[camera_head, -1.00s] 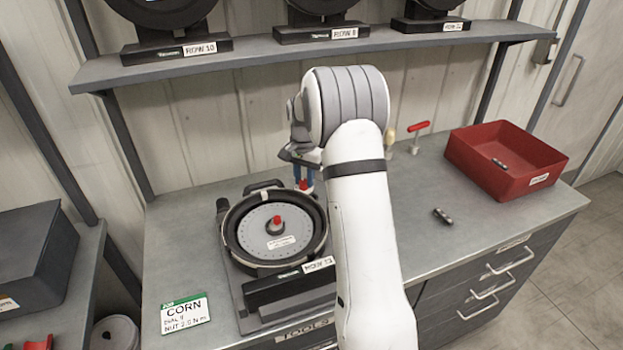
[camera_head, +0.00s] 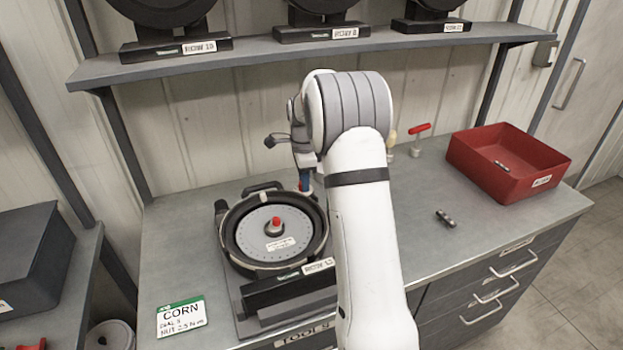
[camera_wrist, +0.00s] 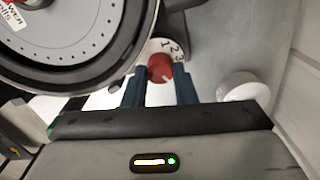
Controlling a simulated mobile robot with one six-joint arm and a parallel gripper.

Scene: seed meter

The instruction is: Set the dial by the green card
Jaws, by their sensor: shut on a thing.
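The green-edged card (camera_head: 181,318) lies flat on the bench at front left. It reads CORN and NUT; its dial number is too small to read surely. The seed meter (camera_head: 232,222) stands right of it, with a round grey plate. In the wrist view, the dial's red knob (camera_wrist: 160,66) sits at the meter's rim with a white mark on it. My gripper (camera_wrist: 160,80) is shut on the knob, one blue finger on each side. In the head view, my arm partly hides it.
Another dark part (camera_head: 445,218) lies on the bench. A red-handled tool (camera_head: 419,130) stands at the back. A shelf (camera_head: 290,48) with more meters runs above.

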